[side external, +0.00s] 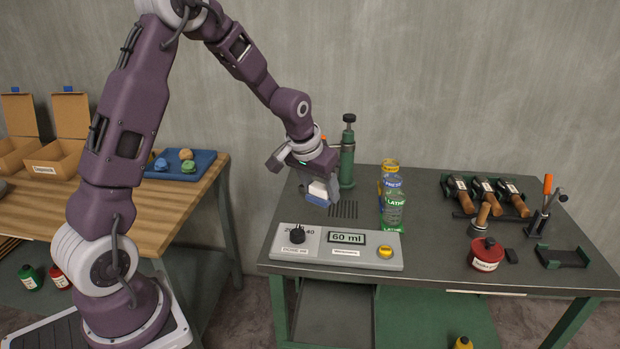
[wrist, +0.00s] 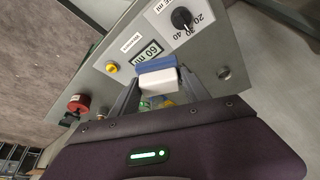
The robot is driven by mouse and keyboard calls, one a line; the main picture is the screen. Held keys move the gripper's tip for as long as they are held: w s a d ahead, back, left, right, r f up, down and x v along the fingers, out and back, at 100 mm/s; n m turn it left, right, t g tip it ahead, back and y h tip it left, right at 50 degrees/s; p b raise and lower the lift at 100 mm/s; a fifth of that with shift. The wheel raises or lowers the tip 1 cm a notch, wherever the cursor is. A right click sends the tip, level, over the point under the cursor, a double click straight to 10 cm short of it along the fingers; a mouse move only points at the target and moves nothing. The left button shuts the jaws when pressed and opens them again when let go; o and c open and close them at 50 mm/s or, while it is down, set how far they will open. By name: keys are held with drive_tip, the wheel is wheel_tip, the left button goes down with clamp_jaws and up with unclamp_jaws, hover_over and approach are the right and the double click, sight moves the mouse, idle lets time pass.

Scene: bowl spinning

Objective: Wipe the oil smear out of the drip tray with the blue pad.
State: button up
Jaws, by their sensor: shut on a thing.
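My gripper (side external: 322,186) is shut on the blue pad (side external: 320,199), which has a white block-shaped back. In the wrist view the blue pad (wrist: 155,64) shows beyond the white back, between the two fingers (wrist: 158,84). I hold it above the grey metal bench, behind the control box and just left of a dark slotted grate (side external: 344,209). The grate may be the drip tray, but I cannot tell for sure. I cannot make out an oil smear in either view. Whether the pad touches anything below is unclear.
The control box (side external: 290,262) reads 60 ml, with a black knob and yellow button. A green post (side external: 347,165) stands behind my gripper. Labelled bottles (side external: 393,205) stand right of the grate. A red pot (side external: 486,254) and several tools lie farther right. A wooden table (side external: 185,205) stands left.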

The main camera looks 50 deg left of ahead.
drive_tip(key=s+d+m+h, duration=0.1)
drive_tip(key=s+d+m, duration=0.3)
drive_tip(key=s+d, duration=0.15)
drive_tip(key=m+g+h, duration=0.1)
drive_tip(key=m+h, duration=0.2)
drive_tip(key=m, duration=0.5)
hover_over(313, 327)
drive_tip(key=s+a, duration=0.1)
wheel_tip(313, 327, down, 18)
drive_tip(key=shift+f, duration=3.35)
drive_tip(key=shift+w+d+f, duration=0.3)
drive_tip(key=shift+d+f, duration=0.05)
drive_tip(key=shift+f, duration=0.25)
drive_tip(key=shift+c, duration=0.5)
drive_tip(key=shift+w+d, duration=1.05)
drive_tip(key=shift+w, duration=0.05)
drive_tip(key=shift+s+a, duration=1.3)
drive_tip(key=shift+s, duration=0.05)
drive_tip(key=shift+a+r, duration=0.15)
drive_tip(key=shift+r, duration=0.05)
wheel_tip(313, 327, up, 8)
drive_tip(key=shift+s+f, duration=0.1)
